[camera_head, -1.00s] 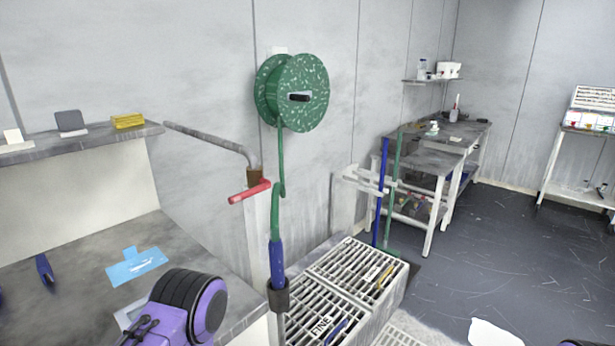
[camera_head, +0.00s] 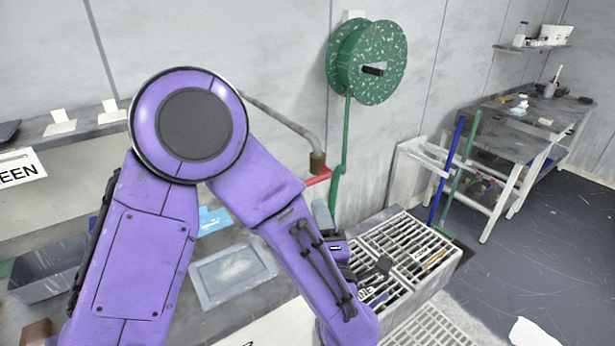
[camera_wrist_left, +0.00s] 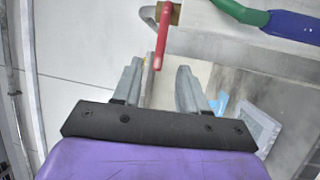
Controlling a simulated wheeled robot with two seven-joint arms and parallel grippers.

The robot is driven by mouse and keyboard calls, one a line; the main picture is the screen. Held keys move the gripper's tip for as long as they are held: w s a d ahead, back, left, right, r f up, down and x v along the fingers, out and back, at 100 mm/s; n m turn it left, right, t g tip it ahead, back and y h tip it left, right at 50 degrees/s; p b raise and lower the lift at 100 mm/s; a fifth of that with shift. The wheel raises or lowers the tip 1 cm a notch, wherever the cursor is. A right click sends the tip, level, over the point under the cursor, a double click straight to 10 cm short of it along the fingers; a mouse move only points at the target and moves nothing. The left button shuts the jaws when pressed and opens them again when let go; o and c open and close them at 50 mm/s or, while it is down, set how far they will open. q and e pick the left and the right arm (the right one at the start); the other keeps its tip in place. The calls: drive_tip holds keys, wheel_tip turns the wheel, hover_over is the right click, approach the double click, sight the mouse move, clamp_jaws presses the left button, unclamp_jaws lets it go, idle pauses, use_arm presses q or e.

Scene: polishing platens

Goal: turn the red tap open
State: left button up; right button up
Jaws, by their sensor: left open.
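The red tap handle (camera_head: 318,178) is a short bar on the brown fitting (camera_head: 317,162) at the end of a grey wall pipe. My left gripper (camera_head: 322,206) is just below it, partly hidden behind my purple arm. In the left wrist view the red handle (camera_wrist_left: 163,38) points down toward my open left gripper (camera_wrist_left: 159,68). Its free end shows between the two grey fingertips, with a gap on each side. I cannot tell how deep it sits between them. My right gripper is not in view.
A green hose (camera_head: 345,135) hangs from the green reel (camera_head: 365,62) close to the tap. Its blue part (camera_wrist_left: 290,27) shows in the wrist view. White slatted racks (camera_head: 405,240) stand right of the gripper. A framed tray (camera_head: 205,288) lies on the bench.

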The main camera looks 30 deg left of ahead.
sight(308, 180)
use_arm(q)
drive_tip(key=p+x, duration=0.3)
drive_tip(key=x, duration=0.6)
drive_tip(key=shift+w+a+p, duration=0.15)
drive_tip(key=shift+a+p, duration=0.2)
drive_tip(key=shift+w+a+r, duration=0.1)
drive_tip(key=shift+w+a, duration=0.1)
drive_tip(key=shift+w, duration=0.05)
clamp_jaws()
